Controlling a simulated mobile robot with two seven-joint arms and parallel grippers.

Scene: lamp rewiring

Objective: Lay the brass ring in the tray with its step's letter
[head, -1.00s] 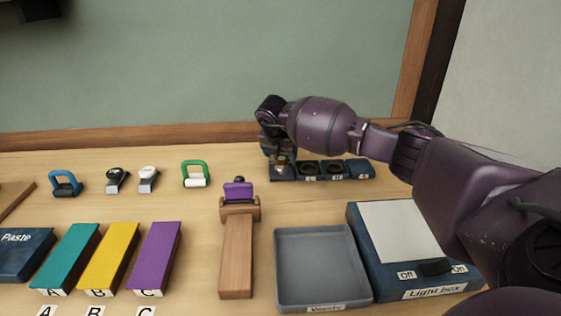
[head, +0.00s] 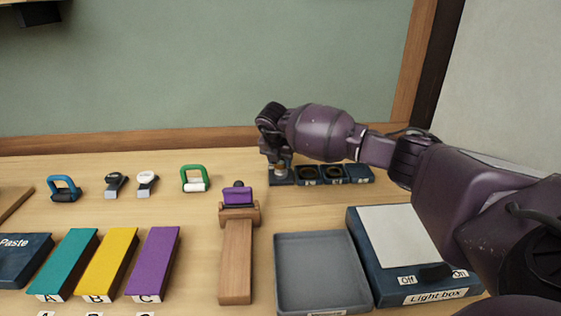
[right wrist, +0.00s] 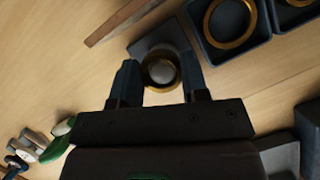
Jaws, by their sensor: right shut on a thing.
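My right gripper (head: 279,165) is shut on a brass ring (right wrist: 147,75), which shows between the two fingers in the right wrist view. A pale round thing shows inside the ring; I cannot tell whether the ring still touches it. A dark grey block (right wrist: 160,36) lies below. In the head view the ring is small and partly hidden by my gripper. Small dark blue trays (head: 308,184) stand in a row just right of the gripper. In the right wrist view, the nearest tray (right wrist: 203,39) holds a larger brass ring. The tray letters are too small to read. My left gripper is not in view.
A wooden stand with a purple clamp (head: 238,195) is in front of the gripper. A grey tray (head: 320,236) and the light box (head: 425,296) stand at front right. Blocks A, B and C (head: 152,262) and several small tools (head: 194,179) are to the left.

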